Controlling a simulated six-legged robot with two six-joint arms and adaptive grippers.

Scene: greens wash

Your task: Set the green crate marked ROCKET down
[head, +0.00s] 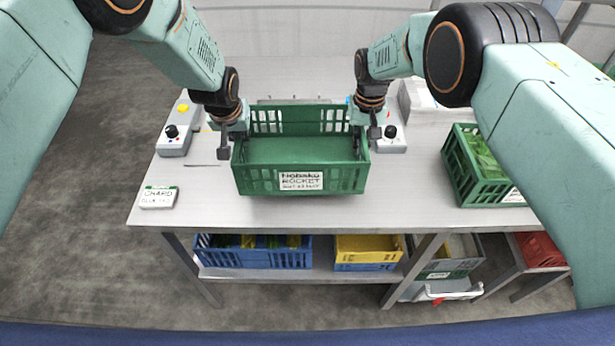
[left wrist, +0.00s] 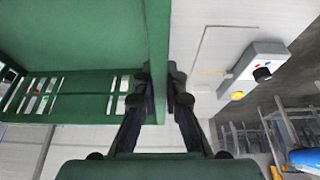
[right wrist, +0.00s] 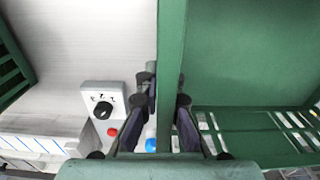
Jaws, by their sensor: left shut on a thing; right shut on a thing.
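The green crate (head: 345,182) with a white ROCKET label on its front wall is at the middle of the metal table (head: 185,205), upright and roughly level. Its floor looks bare and empty. My left gripper (head: 232,142) is shut on the crate's left side wall, which shows between its fingers in the left wrist view (left wrist: 158,60). My right gripper (head: 365,136) is shut on the right side wall, seen between its fingers in the right wrist view (right wrist: 171,50). The crate's underside is hidden. I cannot tell whether it touches the table.
A second green crate (head: 457,180) with greens stands at the table's right. A grey control box (head: 174,145) and a CHARD sign (head: 158,198) lie at the left. Another control box (head: 393,146) is just right of the held crate. Blue (head: 225,252) and yellow (head: 368,246) crates sit below.

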